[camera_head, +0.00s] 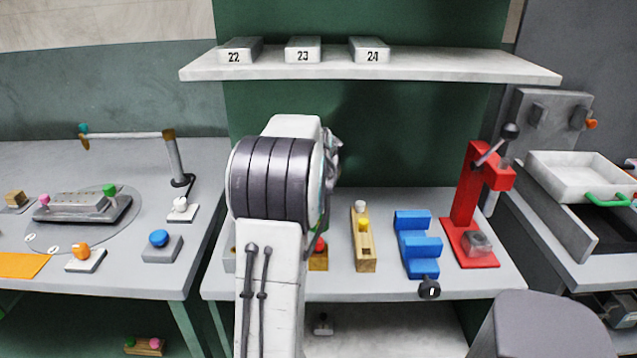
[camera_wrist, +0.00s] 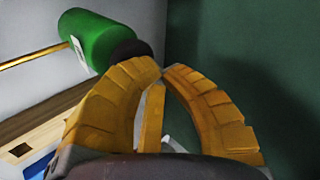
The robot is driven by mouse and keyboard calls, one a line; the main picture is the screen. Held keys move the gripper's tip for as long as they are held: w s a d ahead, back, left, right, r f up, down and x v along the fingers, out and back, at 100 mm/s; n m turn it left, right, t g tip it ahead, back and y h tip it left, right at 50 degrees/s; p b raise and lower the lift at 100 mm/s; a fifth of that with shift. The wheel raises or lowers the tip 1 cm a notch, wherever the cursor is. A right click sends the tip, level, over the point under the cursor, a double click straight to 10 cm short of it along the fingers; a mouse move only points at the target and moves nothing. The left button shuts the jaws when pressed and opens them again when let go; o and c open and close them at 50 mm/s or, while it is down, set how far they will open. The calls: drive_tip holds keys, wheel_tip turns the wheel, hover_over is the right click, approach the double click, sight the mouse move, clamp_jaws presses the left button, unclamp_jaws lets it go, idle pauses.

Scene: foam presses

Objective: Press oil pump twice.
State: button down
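My gripper (camera_wrist: 162,70) shows in the wrist view with its two curved yellow fingers bent inward, their tips practically meeting. Nothing is seen held between the tips. A green cylinder (camera_wrist: 92,42) with a dark rounded end and a thin brass rod lies just beyond the left finger, and its dark end is close to that fingertip. I cannot tell whether they touch. I cannot tell for sure which thing is the oil pump. In the head view my arm hides the gripper and part of the middle table.
On the middle table (camera_head: 340,284) are a wooden block with a yellow piece (camera_head: 362,235), a blue stepped block (camera_head: 416,243) and a red lever press (camera_head: 468,205). A white shelf (camera_head: 450,67) with numbered blocks hangs above. The left table holds buttons and a lever post (camera_head: 175,160).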

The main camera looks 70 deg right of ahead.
drive_tip(key=shift+f+b, duration=0.4)
drive_tip(key=shift+f, duration=0.15)
drive_tip(key=shift+r, duration=0.15)
idle(0.5)
drive_tip(key=shift+r+p, duration=1.15)
drive_tip(key=shift+r, duration=0.25)
drive_tip(key=shift+r, duration=0.15)
drive_tip(key=shift+r+p, duration=1.85)
drive_tip(key=shift+r, duration=0.55)
